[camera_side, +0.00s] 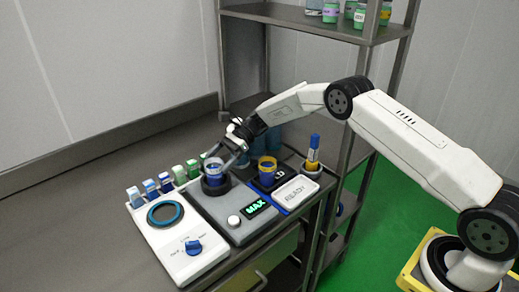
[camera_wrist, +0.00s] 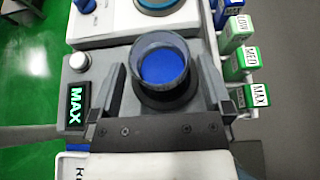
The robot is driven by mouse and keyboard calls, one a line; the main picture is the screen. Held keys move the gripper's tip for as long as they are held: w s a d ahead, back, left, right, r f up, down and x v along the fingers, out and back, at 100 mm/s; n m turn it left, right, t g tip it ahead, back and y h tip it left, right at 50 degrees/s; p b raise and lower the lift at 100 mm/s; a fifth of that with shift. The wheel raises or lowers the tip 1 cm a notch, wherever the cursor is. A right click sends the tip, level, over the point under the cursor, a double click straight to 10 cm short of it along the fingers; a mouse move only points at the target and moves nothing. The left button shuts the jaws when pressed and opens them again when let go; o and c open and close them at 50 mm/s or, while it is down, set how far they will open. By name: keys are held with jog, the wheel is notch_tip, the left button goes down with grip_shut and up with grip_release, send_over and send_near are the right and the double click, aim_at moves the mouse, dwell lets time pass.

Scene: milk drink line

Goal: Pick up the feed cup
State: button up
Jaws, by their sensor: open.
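A clear cup with blue contents (camera_wrist: 162,66) stands upright in a black round seat on a grey unit. It also shows in the side view (camera_side: 213,170). I take it as the feed cup, though no label on it is readable. My gripper (camera_wrist: 162,84) is open, with one finger on each side of the cup in the wrist view; I cannot tell whether they touch it. In the side view my gripper (camera_side: 228,155) comes down at the cup from the upper right. A second cup, orange-yellow with blue (camera_side: 267,166), stands on a black pad to the right.
A green MAX display (camera_side: 256,208) and a pale knob (camera_side: 234,221) sit in front of the cup. A white dial unit (camera_side: 180,245) is at left. Several labelled blocks (camera_wrist: 240,64) line the back edge.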

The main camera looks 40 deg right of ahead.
jog(key=shift+x, duration=1.3)
grip_shut()
jog(key=shift+r, duration=0.15)
